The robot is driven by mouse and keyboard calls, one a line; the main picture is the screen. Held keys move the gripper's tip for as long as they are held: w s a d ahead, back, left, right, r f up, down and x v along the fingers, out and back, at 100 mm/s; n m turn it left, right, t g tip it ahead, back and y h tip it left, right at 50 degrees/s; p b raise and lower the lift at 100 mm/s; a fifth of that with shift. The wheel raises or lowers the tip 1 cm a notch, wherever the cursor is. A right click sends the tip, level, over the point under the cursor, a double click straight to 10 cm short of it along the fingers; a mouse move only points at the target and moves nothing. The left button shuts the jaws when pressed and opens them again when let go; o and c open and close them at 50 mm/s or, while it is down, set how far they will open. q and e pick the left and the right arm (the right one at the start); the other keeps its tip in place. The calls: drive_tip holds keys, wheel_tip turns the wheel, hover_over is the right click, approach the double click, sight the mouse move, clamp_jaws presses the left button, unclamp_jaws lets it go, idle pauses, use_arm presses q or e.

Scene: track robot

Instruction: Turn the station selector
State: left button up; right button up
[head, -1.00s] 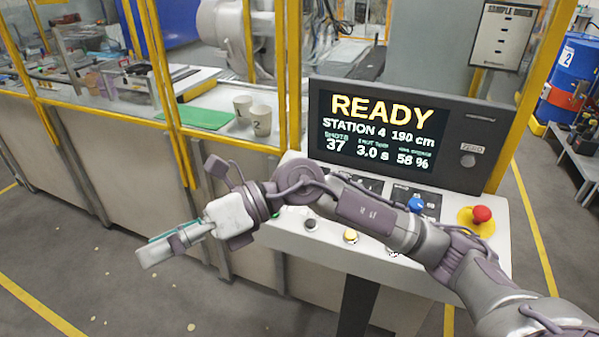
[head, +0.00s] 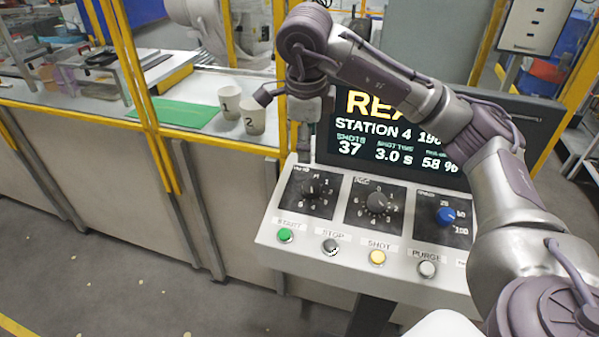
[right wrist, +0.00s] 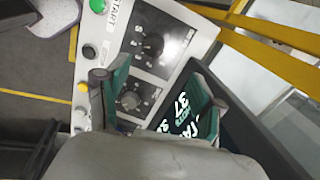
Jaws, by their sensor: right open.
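The control panel (head: 300,232) has a dark dial plate at its left with a black selector knob (head: 307,188); its label is too small to read surely. A second black knob (head: 377,203) sits to its right. My right gripper (head: 303,150) hangs above the panel's back left edge, beyond the left knob and apart from it. In the right wrist view my right gripper (right wrist: 155,105) is open and empty, its green-lined fingers spread. There the left knob (right wrist: 152,46) lies ahead of the fingers and the second knob (right wrist: 130,99) shows between them. My left gripper is out of view.
A blue knob (head: 446,215) sits at the right. Start (head: 285,235), stop, shot and purge buttons line the front. The screen (head: 385,135) reads station 4, partly hidden by my arm. A yellow guard post (head: 281,90) and cups (head: 253,119) stand at the left.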

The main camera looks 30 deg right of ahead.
wheel_tip(320, 180, down, 2)
drive_tip(key=s, duration=0.2)
drive_tip(key=p, duration=0.2)
hover_over(310, 185)
drive_tip(key=s, duration=0.1)
drive_tip(key=f, duration=0.6)
drive_tip(key=shift+a, duration=0.2)
drive_tip(key=f, duration=0.3)
drive_tip(key=shift+w+d+f, duration=0.15)
drive_tip(key=shift+w+f, duration=0.05)
drive_tip(key=shift+w, duration=0.1)
drive_tip(key=shift+f, duration=0.3)
drive_tip(key=shift+f+p, duration=0.15)
drive_tip(key=shift+p, duration=0.15)
drive_tip(key=shift+w, duration=0.1)
drive_tip(key=c, duration=1)
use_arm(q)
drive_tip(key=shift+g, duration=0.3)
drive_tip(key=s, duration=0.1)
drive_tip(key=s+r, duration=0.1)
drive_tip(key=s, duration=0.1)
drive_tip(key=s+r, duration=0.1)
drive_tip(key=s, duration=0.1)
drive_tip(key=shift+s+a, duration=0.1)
use_arm(e)
drive_tip(key=shift+c, duration=0.7)
